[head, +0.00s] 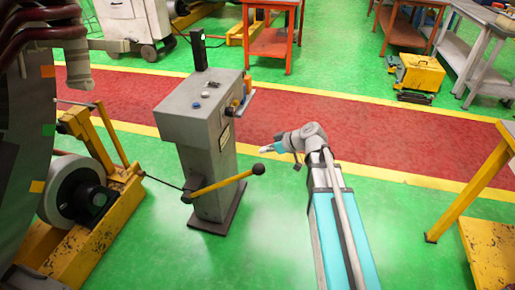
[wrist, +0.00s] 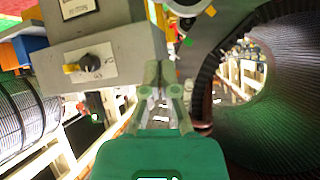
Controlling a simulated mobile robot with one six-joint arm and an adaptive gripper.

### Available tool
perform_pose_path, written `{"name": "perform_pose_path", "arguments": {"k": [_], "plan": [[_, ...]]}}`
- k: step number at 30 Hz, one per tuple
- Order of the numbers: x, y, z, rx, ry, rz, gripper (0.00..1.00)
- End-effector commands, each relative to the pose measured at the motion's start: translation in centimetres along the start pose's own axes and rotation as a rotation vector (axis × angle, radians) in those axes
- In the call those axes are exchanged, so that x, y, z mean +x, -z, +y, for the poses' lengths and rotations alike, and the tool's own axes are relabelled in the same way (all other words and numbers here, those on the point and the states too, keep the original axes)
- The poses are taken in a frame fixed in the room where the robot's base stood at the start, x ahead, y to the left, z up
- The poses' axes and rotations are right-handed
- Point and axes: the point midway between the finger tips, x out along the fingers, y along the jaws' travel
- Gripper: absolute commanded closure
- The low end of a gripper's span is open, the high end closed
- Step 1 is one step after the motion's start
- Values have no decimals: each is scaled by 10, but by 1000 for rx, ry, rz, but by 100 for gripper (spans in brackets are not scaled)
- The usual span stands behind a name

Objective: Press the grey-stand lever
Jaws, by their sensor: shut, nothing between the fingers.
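The grey stand (head: 193,125) is a control pedestal with buttons on its sloped top, standing on the green floor in the head view. Its yellow lever (head: 218,183) sticks out to the right from low on the stand, rising slightly to a black ball knob (head: 258,169). My gripper (head: 264,149) is shut and empty, just above the knob and apart from it in the picture. In the wrist view my gripper (wrist: 164,92) points towards the grey stand's box (wrist: 103,45), which carries a rotary switch. I cannot make out the lever in the wrist view.
A large stator (head: 22,170) on a yellow frame (head: 85,250) stands left of the grey stand. A yellow table (head: 480,185) is at the right. Orange tables (head: 270,42) and a yellow box (head: 418,73) are behind. The floor around the lever is clear.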

Motion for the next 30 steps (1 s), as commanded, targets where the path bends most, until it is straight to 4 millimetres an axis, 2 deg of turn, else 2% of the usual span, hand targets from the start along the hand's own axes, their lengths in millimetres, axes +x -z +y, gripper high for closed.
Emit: {"name": "perform_pose_path", "arguments": {"k": [1,3,9,30], "plan": [[-10,2,0,1,-2,0,100],[-17,2,0,2,-2,1,100],[-30,0,1,1,-1,0,100],[-32,-3,0,12,-2,-10,100]]}}
